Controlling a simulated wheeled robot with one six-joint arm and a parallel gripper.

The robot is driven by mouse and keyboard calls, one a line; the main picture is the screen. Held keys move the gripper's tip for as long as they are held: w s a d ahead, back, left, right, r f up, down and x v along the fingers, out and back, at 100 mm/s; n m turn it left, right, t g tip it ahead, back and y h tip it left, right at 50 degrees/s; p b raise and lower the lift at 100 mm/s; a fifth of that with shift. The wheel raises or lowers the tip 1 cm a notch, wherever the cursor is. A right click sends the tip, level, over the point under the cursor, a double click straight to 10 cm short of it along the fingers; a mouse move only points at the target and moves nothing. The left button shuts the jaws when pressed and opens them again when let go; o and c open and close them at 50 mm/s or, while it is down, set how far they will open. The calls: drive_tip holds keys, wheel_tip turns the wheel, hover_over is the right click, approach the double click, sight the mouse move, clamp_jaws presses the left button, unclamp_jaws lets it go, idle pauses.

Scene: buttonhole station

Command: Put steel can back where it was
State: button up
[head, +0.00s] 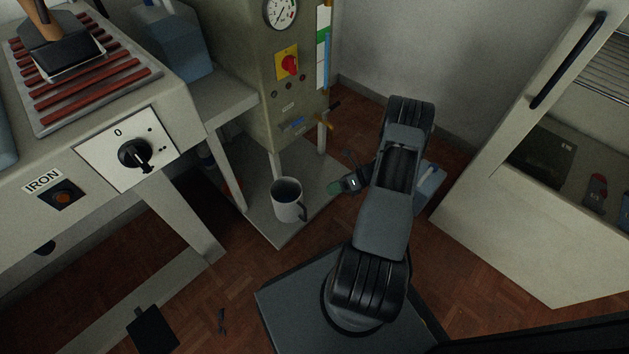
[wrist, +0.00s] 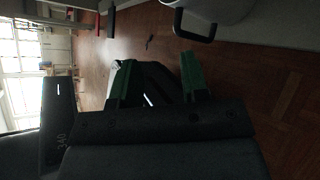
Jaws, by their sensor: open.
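The steel can (head: 287,203), a light-coloured can with a dark handle, stands upright on the low shelf (head: 262,222) under the grey-green cabinet. Its inside looks dark, and I cannot tell what is in it. In the wrist view, part of the steel can (wrist: 225,9) and its black handle show at the top edge; the rest is cut off. My gripper (head: 338,187) is to the right of the can in the head view, apart from it. In the wrist view, the green fingers of my gripper (wrist: 157,78) are spread with nothing between them.
The cabinet (head: 272,70) with a gauge and red knob stands over the shelf, its legs close to the can. The ironing table (head: 190,108) is at left. A pale cabinet (head: 500,190) stands at right. A small dark item (head: 222,320) lies on the floor.

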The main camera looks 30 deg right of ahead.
drive_tip(key=a+r+n+g+h, duration=0.2)
drive_tip(key=a+r+n, duration=0.1)
drive_tip(key=r+n, duration=0.3)
drive_tip(key=s+a+r+n+g+h, duration=0.1)
drive_tip(key=a+r+n+g+h, duration=0.1)
drive_tip(key=a+r+n, duration=0.4)
drive_tip(key=a+r+n+g+h, duration=0.1)
drive_tip(key=r+n+h, duration=0.1)
drive_tip(key=r+n, duration=0.4)
drive_tip(key=s+a+r+n+t+h, duration=0.3)
drive_tip(key=s+a+r+n+h, duration=0.3)
drive_tip(key=s+r+n, duration=0.3)
drive_tip(key=shift+r+n, duration=1.7)
drive_tip(key=shift+n, duration=0.9)
drive_tip(key=shift+r, duration=0.1)
